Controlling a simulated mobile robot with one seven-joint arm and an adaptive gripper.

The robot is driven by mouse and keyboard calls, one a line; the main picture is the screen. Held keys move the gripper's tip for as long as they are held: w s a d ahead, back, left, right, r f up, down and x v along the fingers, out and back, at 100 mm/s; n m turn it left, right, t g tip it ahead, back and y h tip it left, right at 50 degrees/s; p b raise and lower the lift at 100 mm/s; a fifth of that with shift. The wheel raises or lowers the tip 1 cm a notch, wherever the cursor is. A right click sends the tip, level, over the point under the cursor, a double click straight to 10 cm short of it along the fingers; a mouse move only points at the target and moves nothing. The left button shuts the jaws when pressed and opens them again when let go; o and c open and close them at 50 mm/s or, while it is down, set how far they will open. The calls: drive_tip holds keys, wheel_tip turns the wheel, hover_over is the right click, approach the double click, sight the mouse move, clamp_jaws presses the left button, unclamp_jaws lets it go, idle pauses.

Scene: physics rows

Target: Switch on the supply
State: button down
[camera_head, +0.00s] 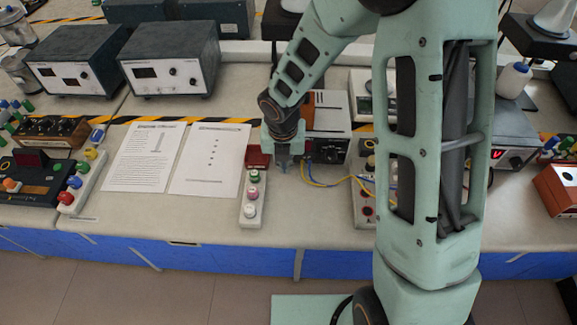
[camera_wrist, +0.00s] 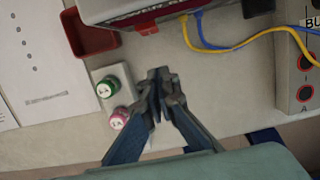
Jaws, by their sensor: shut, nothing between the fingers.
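The supply is a box (camera_head: 330,128) with a pale top, an orange side and a dark front with a round knob, on the bench just right of my gripper. In the wrist view only the lower edge of the supply (camera_wrist: 150,10) shows, with red-backed lettering and blue and yellow wires at its front. My gripper (camera_head: 284,166) is shut and empty, pointing down in front of the supply's left end. In the wrist view its fingertips (camera_wrist: 163,74) meet just below the supply's edge, apparently apart from it.
A white strip with coloured terminals (camera_head: 252,203) lies left of my gripper. A small red open box (camera_wrist: 92,36) sits beside the supply. Blue and yellow wires (camera_head: 335,182) run right towards a terminal panel (camera_wrist: 299,75). Printed sheets (camera_head: 208,160) lie on the left.

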wheel_tip(320, 180, up, 8)
drive_tip(key=p, duration=0.1)
drive_tip(key=shift+s, duration=0.35)
drive_tip(key=shift+f, duration=0.1)
